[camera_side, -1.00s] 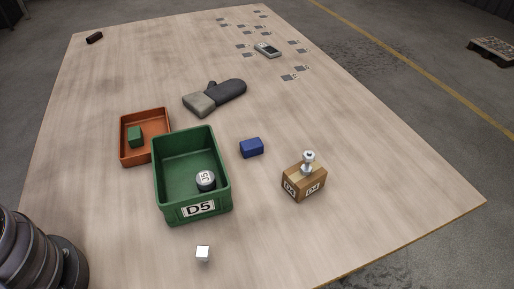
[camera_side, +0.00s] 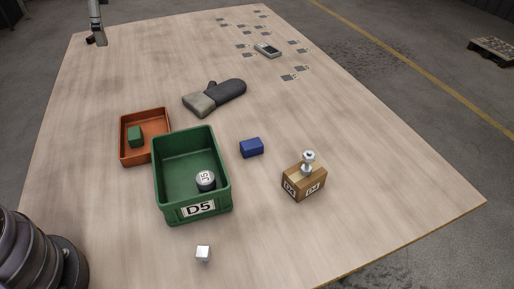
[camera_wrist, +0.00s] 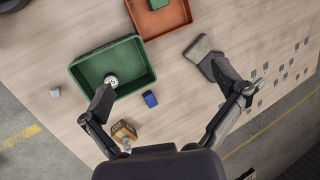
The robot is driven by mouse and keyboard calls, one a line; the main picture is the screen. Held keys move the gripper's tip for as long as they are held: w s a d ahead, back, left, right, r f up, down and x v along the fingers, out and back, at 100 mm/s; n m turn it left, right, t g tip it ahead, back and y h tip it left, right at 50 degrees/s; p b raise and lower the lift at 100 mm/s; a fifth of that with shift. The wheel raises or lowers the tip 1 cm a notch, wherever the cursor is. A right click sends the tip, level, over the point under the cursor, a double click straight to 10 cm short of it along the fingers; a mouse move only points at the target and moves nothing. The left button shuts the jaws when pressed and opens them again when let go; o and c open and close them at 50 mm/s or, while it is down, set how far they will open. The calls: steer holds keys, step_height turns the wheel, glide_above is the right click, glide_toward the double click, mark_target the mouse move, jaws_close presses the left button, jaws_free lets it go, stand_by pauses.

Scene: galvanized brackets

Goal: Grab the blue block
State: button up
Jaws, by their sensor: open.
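The blue block (camera_side: 251,148) lies on the wooden table, right of the green bin (camera_side: 223,188), with bare wood around it. In the wrist view the blue block (camera_wrist: 150,99) shows near the middle, beside the bin's corner and between my fingers in the picture, but well below them. My gripper (camera_wrist: 165,80) is open and empty, its two fingers spread wide.
The green bin holds a round J5-labelled weight (camera_side: 205,180). An orange tray (camera_side: 126,154) holds a green cube (camera_side: 135,136). A cardboard box (camera_side: 304,184) with a bolt (camera_side: 309,161) on top, a mitten (camera_side: 228,92) and a white cube (camera_side: 203,253) stand around the block.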

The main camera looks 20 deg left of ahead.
steer(key=w+d+f+m+t+y, duration=0.2)
steer(key=w+d+f+m+y, duration=0.2)
steer(key=w+d+f+m, duration=0.65)
steer(key=w+d+f+m+t+y, duration=0.1)
steer(key=d+f+m+t, duration=0.1)
steer(key=d+f, duration=0.9)
steer(key=m+t, duration=0.3)
steer(key=m, duration=0.1)
glide_toward(252, 144)
steer(key=v, duration=0.3)
steer(key=shift+d+r, duration=0.15)
steer(key=shift+f+m+y, duration=0.25)
steer(key=shift+f+y, duration=0.05)
steer(key=x, duration=1.3)
steer(key=shift+w+f, duration=0.15)
steer(key=shift+w, duration=0.05)
steer(key=c, duration=1.3)
